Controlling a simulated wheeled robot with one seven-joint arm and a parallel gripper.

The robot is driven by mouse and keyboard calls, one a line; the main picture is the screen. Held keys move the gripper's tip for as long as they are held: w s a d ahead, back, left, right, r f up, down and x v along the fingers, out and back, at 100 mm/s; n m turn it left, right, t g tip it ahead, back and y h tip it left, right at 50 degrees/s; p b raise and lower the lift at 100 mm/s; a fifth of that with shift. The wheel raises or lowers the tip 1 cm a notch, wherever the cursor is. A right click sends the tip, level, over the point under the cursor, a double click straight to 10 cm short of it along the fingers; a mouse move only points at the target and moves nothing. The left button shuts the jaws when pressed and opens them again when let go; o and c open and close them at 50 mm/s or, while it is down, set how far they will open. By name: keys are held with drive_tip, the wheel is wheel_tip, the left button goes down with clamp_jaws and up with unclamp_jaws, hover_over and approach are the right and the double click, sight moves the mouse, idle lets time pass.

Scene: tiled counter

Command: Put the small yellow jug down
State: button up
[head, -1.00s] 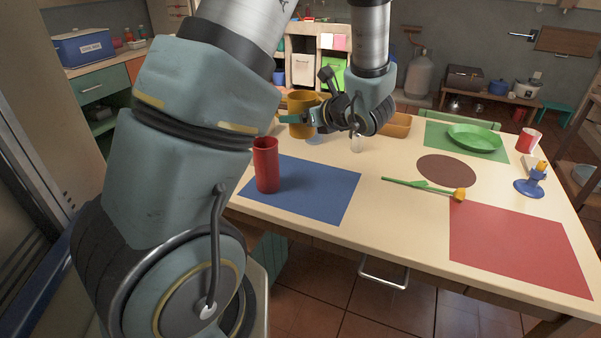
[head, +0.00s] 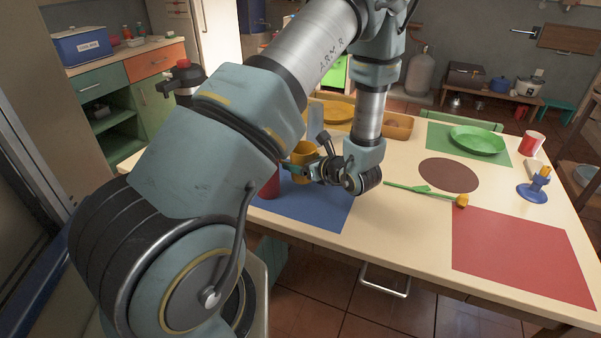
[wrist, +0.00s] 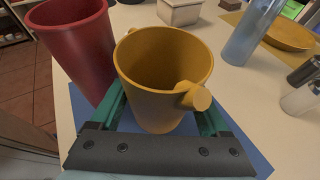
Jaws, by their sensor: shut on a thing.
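The small yellow jug (head: 303,153) is upright in my gripper (head: 300,171), beside the red cup (head: 270,187) and over or at the back of the blue mat (head: 315,208). In the wrist view the jug (wrist: 163,100) is empty, and its handle stub points right. The teal fingers of my gripper (wrist: 163,112) are shut on its two sides. The red cup (wrist: 76,50) stands close to its left. The blue mat (wrist: 245,150) shows below. The jug's base is hidden, so I cannot tell whether it touches the mat.
A tall bluish glass (wrist: 252,32) and a yellow plate (head: 333,111) are behind the jug. A wooden tray (head: 397,126) stands further right. A flower (head: 430,193) lies beside the brown round mat (head: 449,175). The red mat (head: 520,255) is bare.

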drive_tip(key=shift+f, duration=1.9)
drive_tip(key=shift+f, duration=0.1)
drive_tip(key=shift+f, duration=0.15)
drive_tip(key=o, duration=1.2)
